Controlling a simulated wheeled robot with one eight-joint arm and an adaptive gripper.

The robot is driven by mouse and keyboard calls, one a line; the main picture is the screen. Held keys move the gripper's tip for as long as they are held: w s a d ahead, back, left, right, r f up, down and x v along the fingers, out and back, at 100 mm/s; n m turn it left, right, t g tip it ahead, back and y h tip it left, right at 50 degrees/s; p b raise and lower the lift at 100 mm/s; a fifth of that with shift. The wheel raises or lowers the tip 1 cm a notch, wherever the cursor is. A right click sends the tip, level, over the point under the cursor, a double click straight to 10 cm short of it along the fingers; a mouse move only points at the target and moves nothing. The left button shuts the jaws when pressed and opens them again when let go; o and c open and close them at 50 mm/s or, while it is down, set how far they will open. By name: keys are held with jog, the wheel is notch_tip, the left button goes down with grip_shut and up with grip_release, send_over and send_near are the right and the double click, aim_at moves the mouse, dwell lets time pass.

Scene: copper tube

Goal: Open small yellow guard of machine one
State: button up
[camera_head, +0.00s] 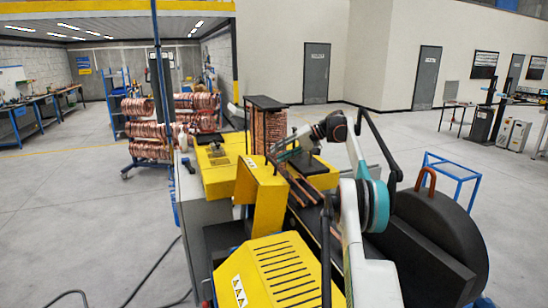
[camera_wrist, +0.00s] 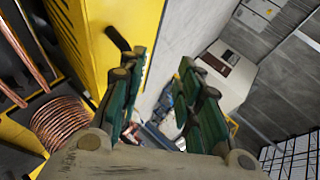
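Machine one (camera_head: 255,230) fills the middle of the head view, with yellow covers and copper tubes running through it. The small yellow guard (camera_head: 263,195) appears to be the upright angled cover at its middle, standing closed. My gripper (camera_head: 282,150) is just above and behind this guard, partly hidden against the machine. In the wrist view my gripper (camera_wrist: 168,95) has its two green fingers spread, with nothing between them. A yellow panel (camera_wrist: 105,20), apparently the guard, is left of the fingers. Its black handle (camera_wrist: 117,39) is beside the left finger; contact cannot be told.
A larger slotted yellow cover (camera_head: 275,270) is at the front. Copper tubes (camera_head: 305,190) run just right of the guard. A copper coil (camera_wrist: 62,122) shows lower left in the wrist view. Racks of copper coils (camera_head: 150,130) stand behind. Floor at left (camera_head: 70,210) is mostly clear.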

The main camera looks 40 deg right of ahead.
jog(key=shift+s+r, duration=0.1)
jog(key=c, duration=0.4)
jog(key=shift+w+d+f, duration=0.2)
jog(key=shift+w+d, duration=0.05)
jog(key=shift+w, duration=0.05)
grip_shut()
jog(key=w+d+f+m+t+h+p, duration=0.1)
jog(key=d+m+t+h+p, duration=0.25)
jog(key=d+t, duration=0.2)
jog(key=s+m+t+h+p, duration=0.1)
jog(key=s+m+t+h, duration=0.4)
jog(key=s, duration=0.4)
jog(key=w+a+f+g+h+p, duration=0.1)
jog(key=w+a+f+p, duration=0.1)
jog(key=w, duration=0.9)
jog(key=shift+a+f+p, duration=0.35)
jog(key=shift+f+p, duration=0.05)
jog(key=shift+f, duration=0.15)
